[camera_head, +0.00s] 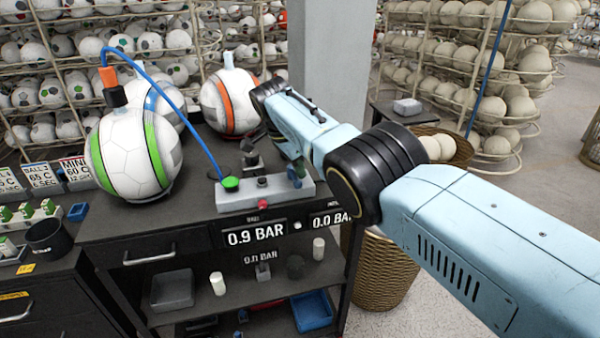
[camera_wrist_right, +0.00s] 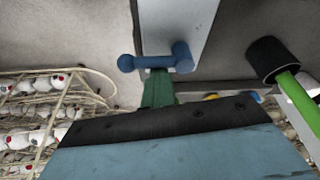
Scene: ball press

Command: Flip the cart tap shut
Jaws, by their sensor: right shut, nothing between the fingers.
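The cart tap shows in the right wrist view as a blue lever (camera_wrist_right: 155,62) with a rounded end, lying across in front of a pale box face. In the head view a small blue part (camera_head: 294,174) shows at the right end of the grey control box (camera_head: 265,196) on the cart top. My right gripper (camera_wrist_right: 158,88) is shut and empty, with its tips close to the lever; I cannot tell whether they touch. In the head view my right arm reaches over the cart from the right and largely hides its gripper. My left gripper is not in view.
A green-striped ball (camera_head: 130,152) and an orange-striped ball (camera_head: 229,105) sit on the cart. A blue hose (camera_head: 190,112) arcs from the green-striped ball to the box. The gauge reads 0.9 BAR (camera_head: 255,235). A wicker basket (camera_head: 383,272) stands right of the cart.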

